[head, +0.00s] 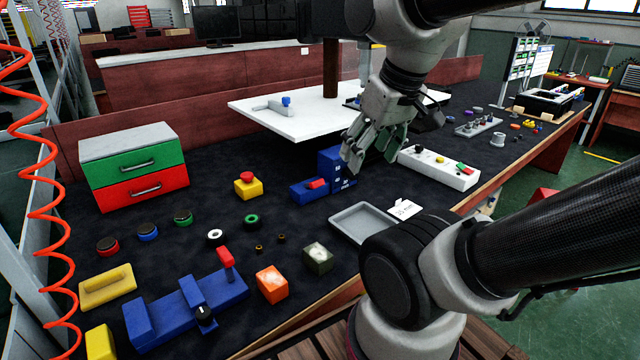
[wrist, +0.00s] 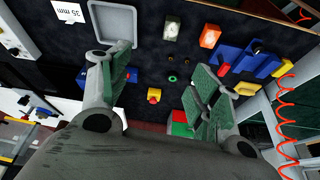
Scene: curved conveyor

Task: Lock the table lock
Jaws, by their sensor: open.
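The raised white table (head: 260,122) stands at the back middle of the bench in the head view. On its left part lies a grey bar with a blue knob (head: 286,101), which looks like the table lock; I cannot tell its state. My gripper (head: 372,155) is open and empty, right of and in front of the bar, apart from it, fingers pointing down. It hides part of the table's right side. In the wrist view my gripper (wrist: 163,70) has its fingers spread wide. A piece of the white table (wrist: 15,103) shows at lower left.
A blue block with a red switch (head: 317,184) stands just left of my gripper. A white button panel (head: 438,168) is on its right, a grey tray (head: 362,223) in front. A green-and-red drawer box (head: 135,165) and several coloured parts fill the left bench.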

